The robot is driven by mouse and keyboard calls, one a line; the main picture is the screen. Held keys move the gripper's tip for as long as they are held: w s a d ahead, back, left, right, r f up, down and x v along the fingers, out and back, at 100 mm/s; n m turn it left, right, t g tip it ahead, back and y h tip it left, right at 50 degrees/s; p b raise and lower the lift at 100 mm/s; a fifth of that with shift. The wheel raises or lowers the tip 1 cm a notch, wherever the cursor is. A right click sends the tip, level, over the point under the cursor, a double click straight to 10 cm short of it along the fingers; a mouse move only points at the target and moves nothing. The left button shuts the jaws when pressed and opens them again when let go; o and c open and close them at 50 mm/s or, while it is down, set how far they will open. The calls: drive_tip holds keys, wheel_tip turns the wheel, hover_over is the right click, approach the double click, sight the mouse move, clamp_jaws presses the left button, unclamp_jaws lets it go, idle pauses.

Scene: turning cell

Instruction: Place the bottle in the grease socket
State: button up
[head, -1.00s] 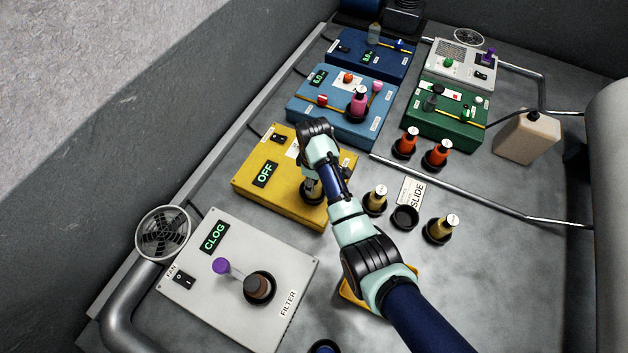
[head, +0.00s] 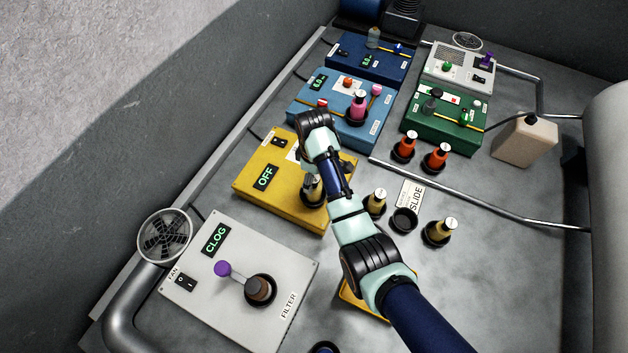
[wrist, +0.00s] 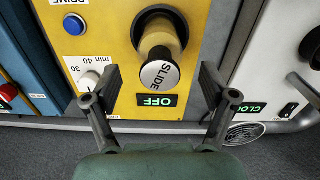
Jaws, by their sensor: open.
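A tan bottle (head: 313,193) with a pale cap stands in the round black socket of the yellow box (head: 250,195). In the wrist view its cap reads SLIDE, and the bottle (wrist: 158,43) sits inside the black ring. My gripper (head: 314,178) is at this bottle and partly hides it in the head view. In the wrist view my gripper (wrist: 160,78) is open, with one finger on each side of the cap and gaps between them. The yellow box's display (wrist: 157,100) reads OFF. No label reading grease is legible.
Two more tan bottles (head: 376,203) (head: 440,230) stand in black holders around an empty holder (head: 404,220) by a SLIDE card (head: 411,194). Two orange bottles (head: 404,146) (head: 436,157) stand behind. A white FILTER box (head: 235,285) with a purple-knobbed lever is in front.

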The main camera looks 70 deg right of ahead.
wheel_tip(320, 180, up, 8)
drive_tip(key=shift+f+p, duration=0.2)
drive_tip(key=shift+p, duration=0.6)
drive_tip(key=w+a+r+t+h, duration=0.15)
drive_tip(key=w+a, duration=0.25)
drive_tip(key=a, duration=0.4)
drive_tip(key=w+a+r+t, duration=0.3)
drive_tip(key=w+a, duration=0.2)
drive_tip(key=a, duration=0.3)
drive_tip(key=w+a+r+t+h, duration=0.1)
drive_tip(key=w+a+r+t, duration=0.2)
drive_tip(key=a, duration=0.5)
drive_tip(key=s+a+r+t+y, duration=0.1)
drive_tip(key=s+a+r+t, duration=0.1)
drive_tip(key=a+r, duration=0.3)
drive_tip(key=s+a+r+t+y, duration=0.1)
drive_tip(key=a+r+t, duration=0.2)
drive_tip(key=a, duration=0.9)
drive_tip(key=shift+s+r, duration=0.35)
drive_tip(key=shift+r, duration=0.55)
